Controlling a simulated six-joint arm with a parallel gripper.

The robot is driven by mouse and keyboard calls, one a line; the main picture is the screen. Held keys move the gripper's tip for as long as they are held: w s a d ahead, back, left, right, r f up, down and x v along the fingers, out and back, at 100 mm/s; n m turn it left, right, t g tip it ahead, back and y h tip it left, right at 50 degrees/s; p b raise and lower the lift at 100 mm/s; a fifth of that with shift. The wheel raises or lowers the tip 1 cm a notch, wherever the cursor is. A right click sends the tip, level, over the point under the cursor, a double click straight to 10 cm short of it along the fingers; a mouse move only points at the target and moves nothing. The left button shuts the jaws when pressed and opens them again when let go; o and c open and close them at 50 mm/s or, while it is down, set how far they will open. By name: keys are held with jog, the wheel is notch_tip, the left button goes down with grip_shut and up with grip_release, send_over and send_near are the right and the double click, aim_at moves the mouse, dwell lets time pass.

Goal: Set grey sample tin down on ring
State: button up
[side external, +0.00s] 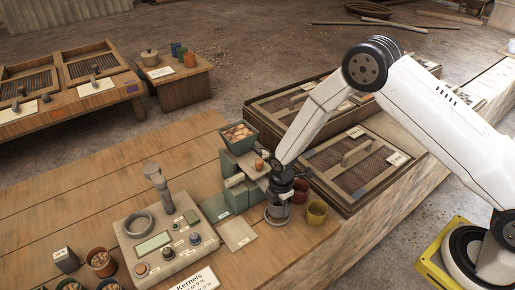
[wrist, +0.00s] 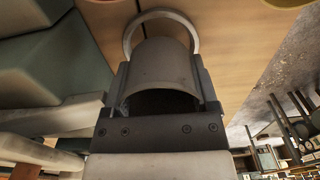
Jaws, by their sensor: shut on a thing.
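The grey sample tin (wrist: 160,62) is held between the two fingers of my gripper (wrist: 162,82), with its dark open end towards the wrist. In the side view the tin (side external: 277,211) is upright below my gripper (side external: 283,199), low over the wooden table. A pale grey ring (wrist: 161,13) lies on the table beyond the tin in the wrist view; the tin covers its near part. In the side view the ring (side external: 276,222) shows as a thin rim at the tin's foot. I cannot tell whether tin and ring touch.
A green machine with a seed-filled hopper (side external: 239,137) stands behind left. A flat plate (side external: 237,236) and a control box (side external: 153,243) are left. The front table area is mostly free.

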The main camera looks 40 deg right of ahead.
jog(key=shift+f, duration=1.3)
dwell(1.5)
jog(key=o, duration=1.1)
jog(key=shift+w+r, duration=0.1)
jog(key=shift+r, duration=4.45)
